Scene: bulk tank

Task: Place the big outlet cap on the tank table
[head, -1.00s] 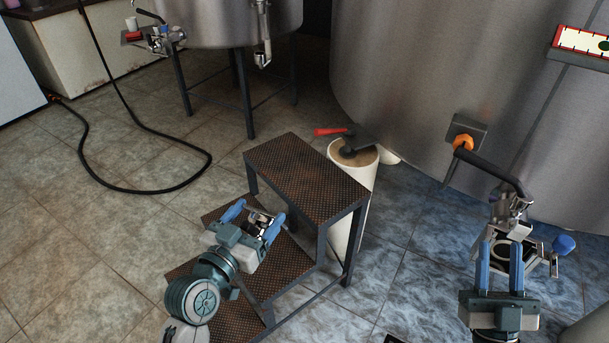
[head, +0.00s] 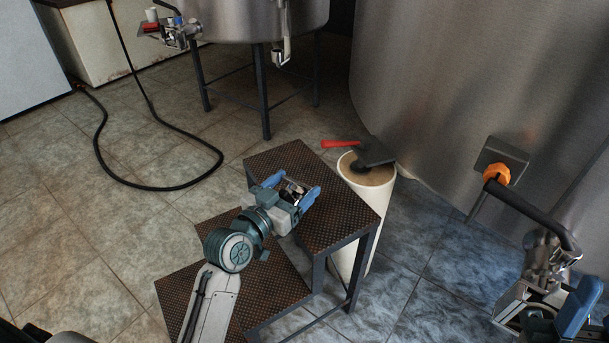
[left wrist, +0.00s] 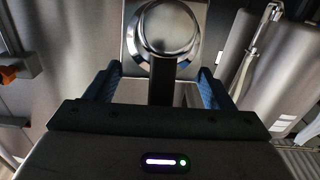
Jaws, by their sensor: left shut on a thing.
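My left gripper (head: 290,190) is shut on a shiny metal piece, which I take to be the big outlet cap (head: 294,187). In the left wrist view the cap (left wrist: 168,28) is round and silvery, with a dark stem between the blue fingers. In the head view the gripper appears over the upper top of a brown textured two-level stand (head: 345,205); its height above it is unclear. I cannot tell whether this stand is the tank table. My right gripper (head: 580,305) is partly cut off at the lower right, near a metal valve fitting.
A tall white cylinder (head: 358,220) stands behind the stand, with a red-handled dark tool (head: 372,155) on top. A large steel tank (head: 440,90) fills the right. A smaller tank (head: 255,20) on legs stands behind. A black hose (head: 150,187) curves across the left floor.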

